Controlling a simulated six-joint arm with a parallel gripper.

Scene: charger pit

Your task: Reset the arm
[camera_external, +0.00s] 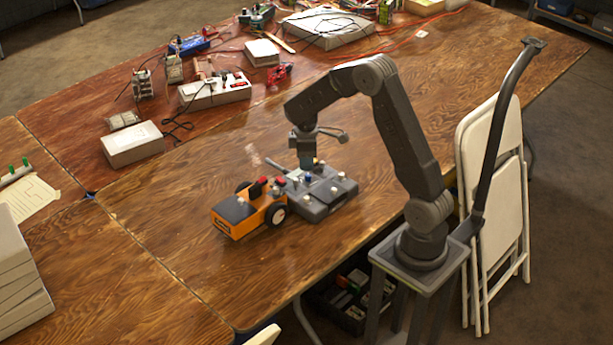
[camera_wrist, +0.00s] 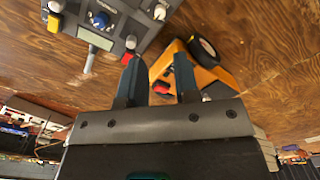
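My gripper (camera_external: 306,163) is above the grey charger station (camera_external: 328,194) on the wooden table, pointing down. In the wrist view my gripper's two dark fingers (camera_wrist: 158,82) stand apart with a gap between them, and nothing shows held in it. The charger station also shows in the wrist view (camera_wrist: 112,22), beyond the fingertips, with blue, red, white and yellow knobs on it. An orange wheeled vehicle (camera_external: 237,221) with a dark top stands touching or close beside the station; it also shows in the wrist view (camera_wrist: 205,72). Whether the fingers touch anything is hard to tell.
The wooden table (camera_external: 170,240) is bare around the vehicle and station. White boxes (camera_external: 132,146), a power strip (camera_external: 215,92), cables and tools clutter the far side. White folding chairs (camera_external: 492,190) stand at the right, off the table.

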